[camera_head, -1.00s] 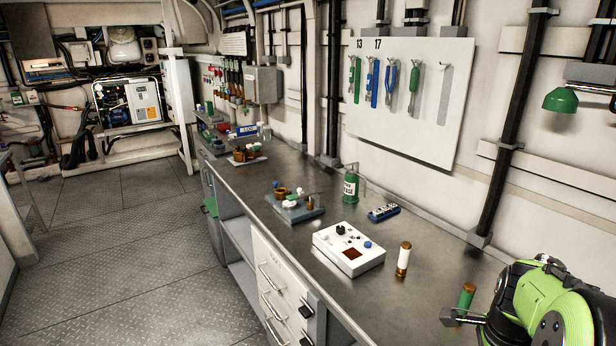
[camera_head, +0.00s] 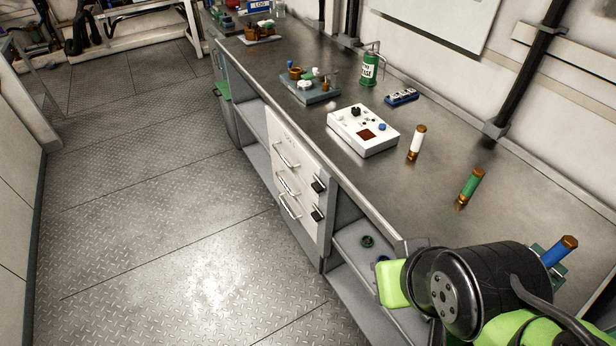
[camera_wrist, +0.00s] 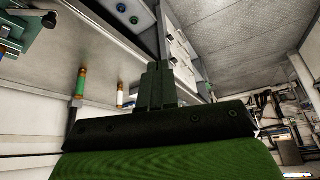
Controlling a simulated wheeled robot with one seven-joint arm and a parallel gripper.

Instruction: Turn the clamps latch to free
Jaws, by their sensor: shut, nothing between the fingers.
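A green clamp-like fixture (camera_head: 556,272) sits on the bench at the right, partly behind my arm. A blue cylinder with a copper hex end (camera_head: 562,250) stands tilted in or against it; I cannot tell which. In the wrist view, a teal fixture with a dark knob (camera_wrist: 22,34) at the top left may be the same clamp. Its latch cannot be made out clearly. My gripper (camera_wrist: 157,70) is shut and empty, apart from that fixture. In the head view my arm hides the fingers.
On the bench stand a green cylinder (camera_head: 471,187), a white cylinder (camera_head: 416,142), a white control box (camera_head: 364,139), a blue block (camera_head: 402,97) and a green can (camera_head: 369,70). Below are drawers (camera_head: 292,165) and an open shelf (camera_head: 350,238). The floor at left is clear.

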